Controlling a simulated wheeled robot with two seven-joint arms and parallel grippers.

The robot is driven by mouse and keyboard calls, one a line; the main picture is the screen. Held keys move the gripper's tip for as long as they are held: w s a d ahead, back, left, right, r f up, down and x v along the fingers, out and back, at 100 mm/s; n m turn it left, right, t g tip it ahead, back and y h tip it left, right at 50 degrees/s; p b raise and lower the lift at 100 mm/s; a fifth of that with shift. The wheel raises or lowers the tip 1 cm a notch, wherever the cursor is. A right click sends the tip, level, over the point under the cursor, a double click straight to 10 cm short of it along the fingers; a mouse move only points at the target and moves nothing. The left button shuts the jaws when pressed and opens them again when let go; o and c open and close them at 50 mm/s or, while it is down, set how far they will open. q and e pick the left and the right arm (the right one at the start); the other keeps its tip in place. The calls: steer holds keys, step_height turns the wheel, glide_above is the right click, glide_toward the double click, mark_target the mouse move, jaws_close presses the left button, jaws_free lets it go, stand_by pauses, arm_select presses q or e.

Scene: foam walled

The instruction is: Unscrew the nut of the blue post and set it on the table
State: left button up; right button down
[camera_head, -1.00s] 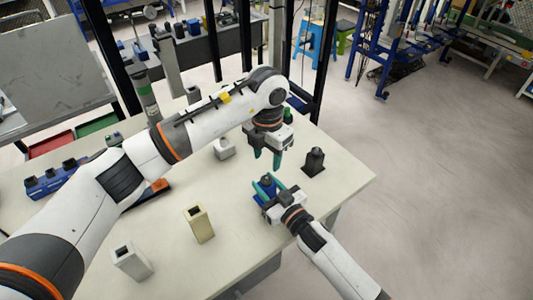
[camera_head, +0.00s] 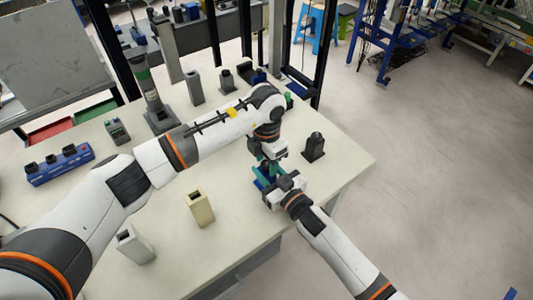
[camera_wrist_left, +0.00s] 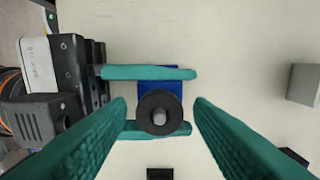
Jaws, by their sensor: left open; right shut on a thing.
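The blue post (camera_wrist_left: 174,76) stands on the table, seen from above in the left wrist view. A round black nut (camera_wrist_left: 158,112) sits on it with a grey stud end at its centre. My left gripper (camera_wrist_left: 160,103) is open above the post, its fingers on either side of the nut and apart from it. My right gripper (camera_head: 265,180) is shut on the blue post; its teal fingers cross above and below it in the left wrist view. In the head view the left gripper (camera_head: 268,166) and right gripper largely hide the post.
A black post (camera_head: 314,148) stands right of the grippers. A beige block (camera_head: 199,209) and a pale block (camera_head: 135,246) stand at the front left. A blue holder (camera_head: 60,165) lies at the left, a grey block (camera_head: 195,88) at the back. The table's right corner is clear.

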arm_select(q)
steer(key=c, duration=1)
steer(key=n, duration=1)
jaws_close()
steer(key=shift+r, duration=0.2)
steer(key=shift+r, duration=0.95)
